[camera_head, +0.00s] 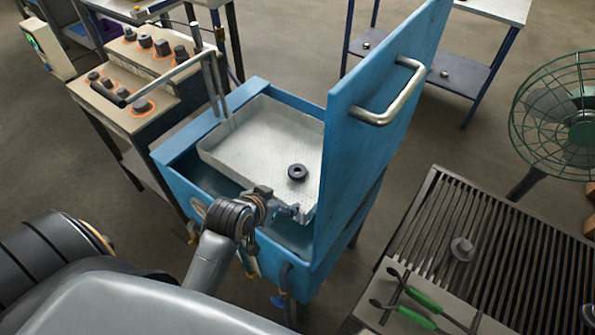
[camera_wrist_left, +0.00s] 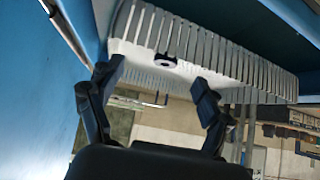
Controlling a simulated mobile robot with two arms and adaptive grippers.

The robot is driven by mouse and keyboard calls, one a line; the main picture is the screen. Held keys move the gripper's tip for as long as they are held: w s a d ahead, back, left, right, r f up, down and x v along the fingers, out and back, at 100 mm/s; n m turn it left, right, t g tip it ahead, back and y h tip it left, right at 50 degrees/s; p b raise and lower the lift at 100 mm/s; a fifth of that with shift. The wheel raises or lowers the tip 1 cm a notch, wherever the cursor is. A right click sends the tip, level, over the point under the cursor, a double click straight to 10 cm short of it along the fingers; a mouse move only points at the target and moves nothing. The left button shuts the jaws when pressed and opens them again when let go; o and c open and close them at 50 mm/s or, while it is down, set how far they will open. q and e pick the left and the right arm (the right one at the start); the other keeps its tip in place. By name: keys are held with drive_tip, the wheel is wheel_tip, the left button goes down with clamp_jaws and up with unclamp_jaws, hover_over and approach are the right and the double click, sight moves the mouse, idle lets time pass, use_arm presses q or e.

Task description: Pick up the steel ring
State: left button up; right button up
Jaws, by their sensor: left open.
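The steel ring (camera_head: 298,172) is a small dark ring with a hole in its middle. It lies flat on the perforated metal tray (camera_head: 262,125) inside the open blue box (camera_head: 180,140). My left gripper (camera_head: 290,209) is at the tray's near edge, close to the ring on its near side and apart from it. In the left wrist view the ring (camera_wrist_left: 165,64) shows ahead, between and beyond the two spread black fingers (camera_wrist_left: 157,80). The gripper is open and empty. My right gripper is not in view.
The raised blue lid (camera_head: 375,110) with its handle stands right of the tray. A slatted grate (camera_head: 490,240) with green-handled tongs (camera_head: 420,302) stands at right. A bench (camera_head: 160,95) with dark pieces stands at left.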

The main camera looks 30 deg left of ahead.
use_arm(q)
drive_tip(key=t, duration=0.2)
approach(299, 169)
drive_tip(key=shift+w+d+f+n, duration=0.2)
drive_tip(key=shift+w+f+n, duration=0.2)
drive_tip(key=shift+w, duration=0.25)
drive_tip(key=shift+a+p+x, duration=0.1)
drive_tip(key=shift+p+x, duration=0.1)
drive_tip(key=shift+x, duration=1.3)
drive_tip(key=shift+a+p+x, duration=0.15)
drive_tip(key=shift+x, duration=1.3)
drive_tip(key=shift+s+f, duration=0.1)
drive_tip(key=shift+f, duration=0.05)
drive_tip(key=c, duration=1.4)
drive_tip(key=shift+c, duration=0.9)
